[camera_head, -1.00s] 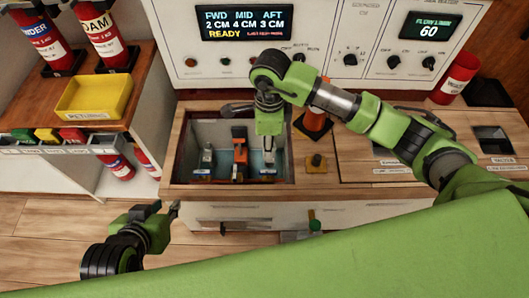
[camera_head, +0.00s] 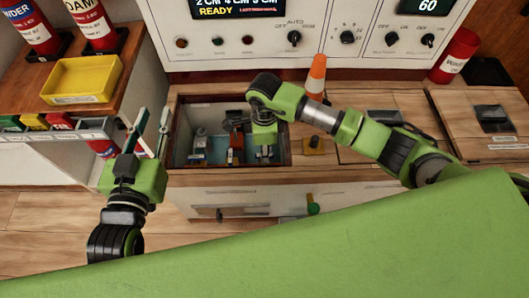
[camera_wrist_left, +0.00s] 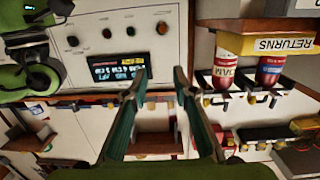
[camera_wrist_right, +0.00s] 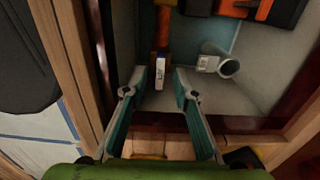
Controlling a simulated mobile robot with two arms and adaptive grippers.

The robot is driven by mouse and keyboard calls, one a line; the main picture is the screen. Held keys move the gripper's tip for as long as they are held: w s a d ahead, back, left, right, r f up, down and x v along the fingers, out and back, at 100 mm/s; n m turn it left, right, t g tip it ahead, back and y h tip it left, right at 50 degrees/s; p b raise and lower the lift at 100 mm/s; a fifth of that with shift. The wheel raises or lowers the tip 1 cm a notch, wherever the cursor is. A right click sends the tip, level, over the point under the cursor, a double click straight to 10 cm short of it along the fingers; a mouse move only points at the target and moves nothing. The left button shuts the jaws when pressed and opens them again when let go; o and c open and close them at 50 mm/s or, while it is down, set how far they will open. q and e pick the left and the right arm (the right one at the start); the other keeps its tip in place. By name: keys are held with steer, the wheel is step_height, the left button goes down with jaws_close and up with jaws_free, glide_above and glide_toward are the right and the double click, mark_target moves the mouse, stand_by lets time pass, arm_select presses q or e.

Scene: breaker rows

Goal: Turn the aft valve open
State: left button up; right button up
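A sunken bay (camera_head: 286,148) in the wooden counter holds the valve fittings. A grey fitting (camera_head: 199,148) stands at its left and an orange one (camera_head: 236,148) in its middle; I cannot tell which is the aft valve. My right gripper (camera_head: 265,153) points down into the bay's right part and hides what is below. In the right wrist view, the right gripper (camera_wrist_right: 161,82) is open, with an orange post with a white label (camera_wrist_right: 161,70) between and beyond its fingertips. A grey tube (camera_wrist_right: 222,64) lies beside it. My left gripper (camera_head: 152,122) is open and empty, left of the bay.
A control panel (camera_head: 265,44) with knobs and a display stands behind. A yellow returns tray (camera_head: 82,80) and extinguishers (camera_head: 97,25) are at left. A red can (camera_head: 454,56) stands at right.

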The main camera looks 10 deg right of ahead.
arm_select(q)
steer(key=shift+w+d+r+t, duration=0.1)
steer(key=shift+r+t, duration=0.15)
steer(key=shift+r, duration=0.3)
steer(key=shift+w+d+r+t, duration=0.1)
steer(key=shift+r+t, duration=0.15)
steer(key=shift+r, duration=0.25)
arm_select(e)
steer(key=shift+f, duration=0.65)
jaws_close()
